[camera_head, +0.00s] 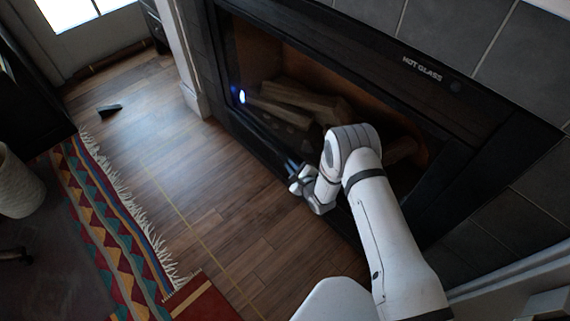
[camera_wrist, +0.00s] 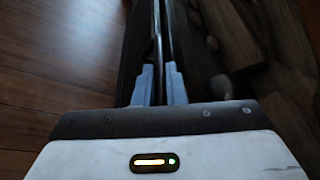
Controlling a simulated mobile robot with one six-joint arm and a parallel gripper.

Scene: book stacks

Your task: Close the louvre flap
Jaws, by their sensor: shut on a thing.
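A black fireplace insert fills the middle of the head view, with a long dark strip, apparently the louvre flap (camera_head: 262,147), along its lower front edge. My gripper (camera_head: 292,171) is low at this edge, near the middle of the fireplace's front. In the wrist view my gripper (camera_wrist: 160,76) has its two grey-blue fingers close together on either side of a thin dark edge. This edge looks like part of the louvre flap (camera_wrist: 158,35), running away between the fingers. The flap's exact tilt is hard to tell, and my arm hides its right part in the head view.
Logs (camera_head: 300,100) lie behind the fireplace glass, and a "HOT GLASS" label (camera_head: 422,69) is on the upper frame. Wooden floor (camera_head: 215,190) is clear in front. A patterned fringed rug (camera_head: 105,210) and a white basket (camera_head: 18,182) are to the left.

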